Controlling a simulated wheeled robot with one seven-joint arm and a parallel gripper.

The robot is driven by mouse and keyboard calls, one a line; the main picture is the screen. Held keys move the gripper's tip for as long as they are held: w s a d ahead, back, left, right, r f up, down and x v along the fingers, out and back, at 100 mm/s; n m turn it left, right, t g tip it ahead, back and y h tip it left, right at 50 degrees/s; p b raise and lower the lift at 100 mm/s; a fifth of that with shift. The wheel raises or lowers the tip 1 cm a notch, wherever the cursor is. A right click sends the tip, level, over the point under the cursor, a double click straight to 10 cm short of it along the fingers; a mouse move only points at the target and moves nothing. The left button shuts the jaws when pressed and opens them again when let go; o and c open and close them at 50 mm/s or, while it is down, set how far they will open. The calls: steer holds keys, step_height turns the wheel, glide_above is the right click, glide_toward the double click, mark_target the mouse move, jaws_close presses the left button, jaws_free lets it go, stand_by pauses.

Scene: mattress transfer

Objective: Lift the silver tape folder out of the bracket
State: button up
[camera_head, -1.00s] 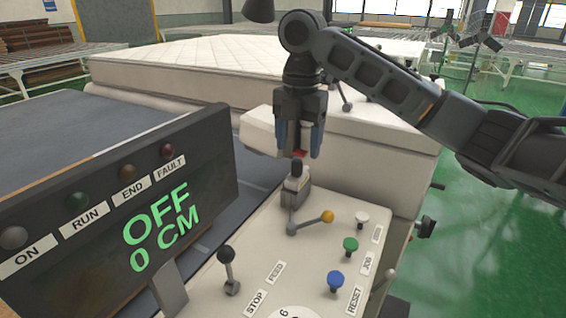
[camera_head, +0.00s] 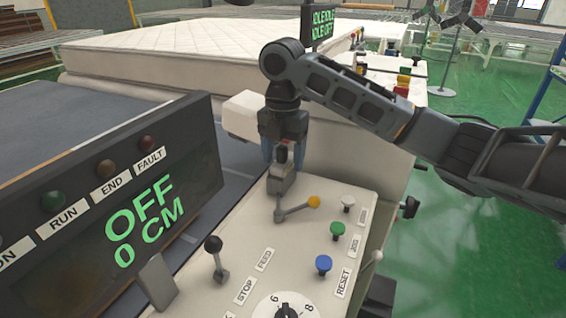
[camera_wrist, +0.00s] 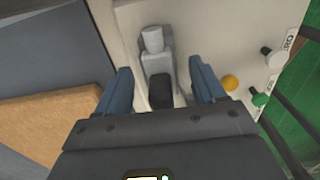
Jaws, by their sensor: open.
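The silver tape folder (camera_head: 279,182) stands in its bracket on the cream control panel, with a dark upper part. In the wrist view the folder (camera_wrist: 157,64) shows a pale grey body, a whitish round end and a black block nearest me. I cannot clearly tell the folder from the bracket. My gripper (camera_head: 283,158) points down over it, with the blue fingers around the dark top. In the wrist view my gripper (camera_wrist: 160,72) is open, one finger on each side of the folder, with gaps visible. The far finger is partly hidden in the head view.
A lever with a yellow knob (camera_head: 314,202) is close in front of the folder. White, green (camera_head: 338,229) and blue (camera_head: 323,263) buttons are to the right. A black-knobbed lever (camera_head: 214,245) and the display (camera_head: 130,205) reading OFF, 0 CM are left. A mattress (camera_head: 180,55) lies behind.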

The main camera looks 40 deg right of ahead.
steer(key=shift+c, duration=0.5)
jaws_close()
steer(key=shift+r, duration=0.15)
steer(key=shift+r+p, duration=0.85)
steer(key=r, duration=0.1)
steer(key=r+p, duration=0.2)
steer(key=shift+s+d, duration=0.25)
steer(key=s+d+r+p, duration=0.4)
steer(key=s+d+r, duration=0.2)
steer(key=s, duration=0.3)
steer(key=shift+d, duration=0.2)
